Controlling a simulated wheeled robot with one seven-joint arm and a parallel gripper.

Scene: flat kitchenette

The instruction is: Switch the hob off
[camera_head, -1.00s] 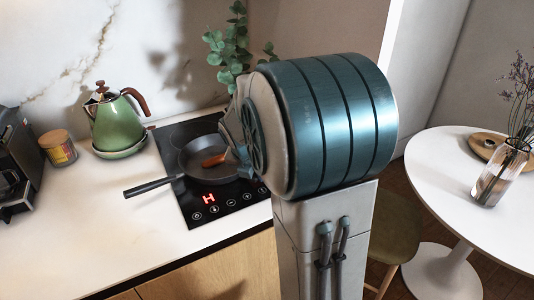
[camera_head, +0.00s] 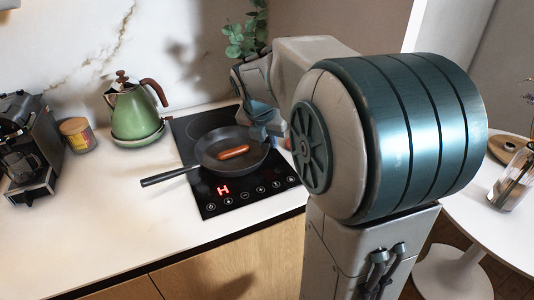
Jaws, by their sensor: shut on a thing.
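The black glass hob (camera_head: 187,152) is set on the white counter. A red "H" (camera_head: 224,190) glows on its front panel, with a row of round touch marks (camera_head: 244,194) beside and below it. A dark frying pan (camera_head: 208,160) with one sausage (camera_head: 232,152) sits on the hob, its handle pointing left. My gripper (camera_head: 268,132) is at the pan's right rim, behind the touch panel. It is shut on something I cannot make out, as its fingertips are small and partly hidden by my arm.
A green kettle (camera_head: 134,110) stands left of the hob, with a small jar (camera_head: 77,135) and a coffee machine (camera_head: 27,150) further left. A plant (camera_head: 245,35) is behind. A white round table (camera_head: 465,215) with a vase (camera_head: 513,178) is at right. The front counter is clear.

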